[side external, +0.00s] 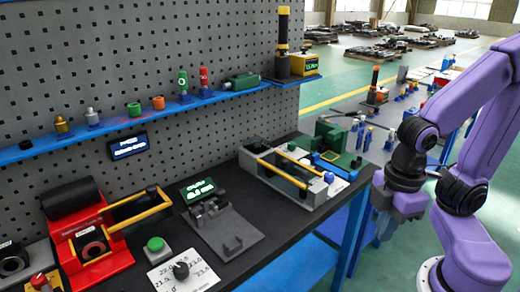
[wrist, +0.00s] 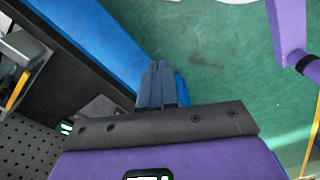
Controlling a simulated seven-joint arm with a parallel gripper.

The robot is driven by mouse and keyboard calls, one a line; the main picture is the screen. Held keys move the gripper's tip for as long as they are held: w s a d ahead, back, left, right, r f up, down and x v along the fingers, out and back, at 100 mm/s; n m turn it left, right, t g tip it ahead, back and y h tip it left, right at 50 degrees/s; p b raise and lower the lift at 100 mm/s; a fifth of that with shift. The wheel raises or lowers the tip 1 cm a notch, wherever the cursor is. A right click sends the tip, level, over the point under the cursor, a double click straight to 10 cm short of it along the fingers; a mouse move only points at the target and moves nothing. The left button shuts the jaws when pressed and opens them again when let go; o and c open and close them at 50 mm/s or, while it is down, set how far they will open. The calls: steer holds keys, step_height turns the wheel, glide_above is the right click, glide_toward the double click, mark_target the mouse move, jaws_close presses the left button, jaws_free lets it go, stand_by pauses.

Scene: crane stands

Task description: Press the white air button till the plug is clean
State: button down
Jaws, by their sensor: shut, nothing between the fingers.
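My gripper (side external: 384,228) hangs off the right end of the bench, pointing down, beside the blue table edge. In the wrist view its two dark fingers (wrist: 157,85) are together and empty above the green floor. The fixture's corner shows at the left of the wrist view (wrist: 22,48).
The black bench (side external: 262,222) also carries a red fixture (side external: 85,235), a green button (side external: 155,244), a dial panel (side external: 185,275) and a grey stand (side external: 225,225). A blue shelf (side external: 150,122) runs along the pegboard. Free floor lies right of the bench.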

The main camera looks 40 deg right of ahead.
steer(key=shift+w, duration=0.1)
steer(key=w+a+r+m, duration=0.1)
steer(key=w+m, duration=0.1)
steer(key=w, duration=0.5)
steer(key=w+a+r+m, duration=0.1)
steer(key=w+a+r, duration=0.1)
steer(key=w, duration=0.4)
steer(key=w+d+m, duration=0.2)
steer(key=w+d, duration=0.1)
steer(key=w, duration=0.5)
steer(key=w+d+m, duration=0.2)
steer(key=w+d, duration=0.1)
steer(key=w, duration=0.4)
steer(key=w+d+f+m, duration=0.1)
steer(key=w+d, duration=0.3)
steer(key=d, duration=0.4)
steer(key=w+d+f+m, duration=0.1)
steer(key=w+d+m, duration=0.1)
steer(key=w+d, duration=0.3)
steer(key=w+d+f+m+t, duration=0.1)
steer(key=w+d, duration=0.3)
steer(key=d, duration=0.9)
steer(key=shift+w+f+m+h, duration=0.2)
steer(key=shift+m+h, duration=0.1)
steer(key=shift+m, duration=0.5)
